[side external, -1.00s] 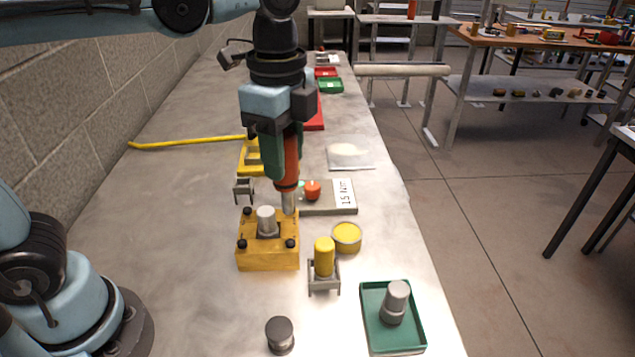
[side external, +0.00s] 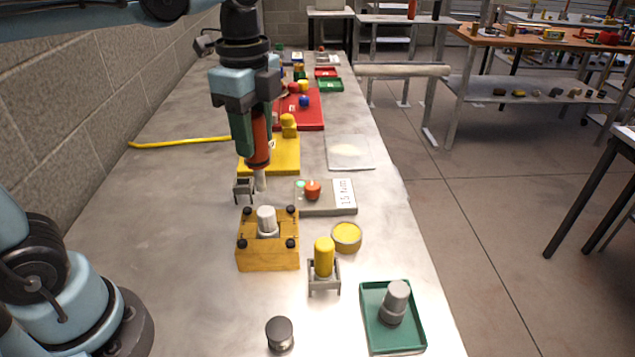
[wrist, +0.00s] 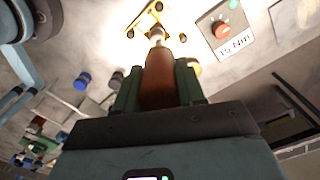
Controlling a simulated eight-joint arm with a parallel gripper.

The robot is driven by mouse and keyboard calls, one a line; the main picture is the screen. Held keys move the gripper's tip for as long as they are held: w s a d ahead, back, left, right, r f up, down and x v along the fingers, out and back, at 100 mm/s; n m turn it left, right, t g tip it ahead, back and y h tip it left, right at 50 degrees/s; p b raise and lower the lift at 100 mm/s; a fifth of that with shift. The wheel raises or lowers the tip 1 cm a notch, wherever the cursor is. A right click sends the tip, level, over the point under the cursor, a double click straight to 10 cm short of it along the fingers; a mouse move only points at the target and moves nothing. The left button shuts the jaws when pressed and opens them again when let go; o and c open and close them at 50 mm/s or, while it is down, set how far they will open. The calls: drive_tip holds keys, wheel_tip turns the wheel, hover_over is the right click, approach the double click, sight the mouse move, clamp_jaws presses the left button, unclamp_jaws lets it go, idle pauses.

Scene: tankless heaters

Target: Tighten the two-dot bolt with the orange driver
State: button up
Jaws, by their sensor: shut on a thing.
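My gripper (side external: 257,132) is shut on the orange driver (side external: 259,150), which hangs upright with its grey shaft pointing down. In the side view the shaft tip shows beyond the wooden block (side external: 268,258), close to a small grey stand (side external: 243,189). The block has black bolts at its top corners, such as the near right one (side external: 290,244), and a grey cylinder (side external: 267,220) in the middle. The dot marks are too small to read, so I cannot tell which bolt has two. The wrist view shows the driver (wrist: 159,78) between the green fingers.
A 15 Nm unit (side external: 330,197) with a red knob (side external: 312,190) lies right of the driver. A yellow cylinder in a stand (side external: 324,257), a yellow-topped tin (side external: 346,236) and a green tray (side external: 410,342) stand nearer. A yellow plate (side external: 285,157) lies behind. The near left bench is mostly clear.

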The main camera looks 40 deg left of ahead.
drive_tip(key=a+f, duration=0.4)
drive_tip(key=f, duration=0.2)
drive_tip(key=shift+s+a, duration=0.25)
drive_tip(key=shift+a, duration=0.05)
idle(0.5)
drive_tip(key=shift+f, duration=0.65)
idle(2.5)
wheel_tip(320, 180, up, 7)
idle(1.0)
